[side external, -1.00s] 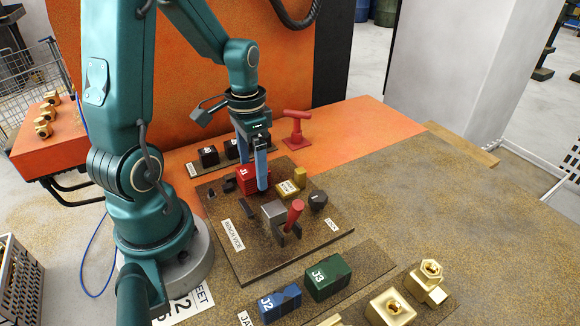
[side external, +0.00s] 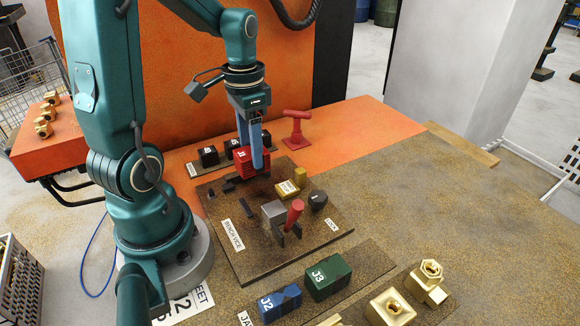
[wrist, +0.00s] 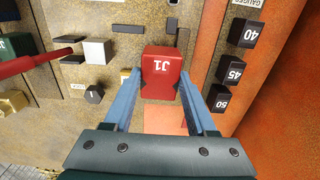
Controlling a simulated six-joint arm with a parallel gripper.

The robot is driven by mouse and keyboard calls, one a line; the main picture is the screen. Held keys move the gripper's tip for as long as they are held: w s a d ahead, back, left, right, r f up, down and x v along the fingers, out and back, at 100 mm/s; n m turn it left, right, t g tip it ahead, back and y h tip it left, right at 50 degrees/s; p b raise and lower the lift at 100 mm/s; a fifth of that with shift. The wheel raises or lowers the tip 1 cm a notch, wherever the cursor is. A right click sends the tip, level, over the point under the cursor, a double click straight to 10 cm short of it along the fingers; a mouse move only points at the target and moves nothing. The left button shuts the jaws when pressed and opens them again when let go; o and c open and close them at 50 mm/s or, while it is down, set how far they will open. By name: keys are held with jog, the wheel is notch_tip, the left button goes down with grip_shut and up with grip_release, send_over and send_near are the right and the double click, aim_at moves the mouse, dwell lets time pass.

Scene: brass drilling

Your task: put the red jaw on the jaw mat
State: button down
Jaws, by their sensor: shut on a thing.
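The red jaw (side external: 243,163), marked J1, is between the blue fingers of my gripper (side external: 256,160), which is shut on it. The jaw is raised above the bench vice plate. In the wrist view the red jaw (wrist: 162,70) sits upright between the fingertips (wrist: 160,95). The jaw mat (side external: 373,262) is the dark strip at the front, with its label partly cut off. A blue jaw (side external: 280,303), marked J2, and a green jaw (side external: 328,277), marked J3, stand on it. The mat's right part beyond J3 is bare.
The vice plate (side external: 235,262) carries a grey block (side external: 273,213) with a red handle (side external: 295,211), a brass block (side external: 288,189) and a dark knob (side external: 318,199). Brass fittings (side external: 391,306) stand in front of the mat. A red T-handled stand (side external: 297,128) and black gauge blocks (side external: 208,156) are behind.

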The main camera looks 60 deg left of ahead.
notch_tip(320, 180, up, 5)
jog(key=shift+r, duration=0.1)
jog(key=shift+w+r+n, duration=0.1)
jog(key=shift+r+n, duration=0.3)
jog(key=shift+n, duration=0.2)
jog(key=shift+w+a+r+n, duration=0.2)
jog(key=shift+w+n, duration=0.1)
jog(key=shift+n, duration=0.2)
jog(key=w+d+n, duration=0.2)
jog(key=w+d, duration=0.7)
jog(key=d, duration=0.1)
jog(key=shift+s+d+f+m, duration=0.25)
jog(key=shift+d+f+m, duration=0.45)
jog(key=shift+d+f, duration=1.35)
jog(key=shift+s+d+f+m, duration=0.2)
jog(key=shift+d+f+m, duration=0.55)
jog(key=shift+d, duration=2.4)
jog(key=shift+s+d+f+m, duration=0.25)
jog(key=shift+d+f+m, duration=0.4)
jog(key=shift+d+f, duration=1.4)
jog(key=shift+d+f, duration=0.55)
jog(key=shift+f, duration=0.3)
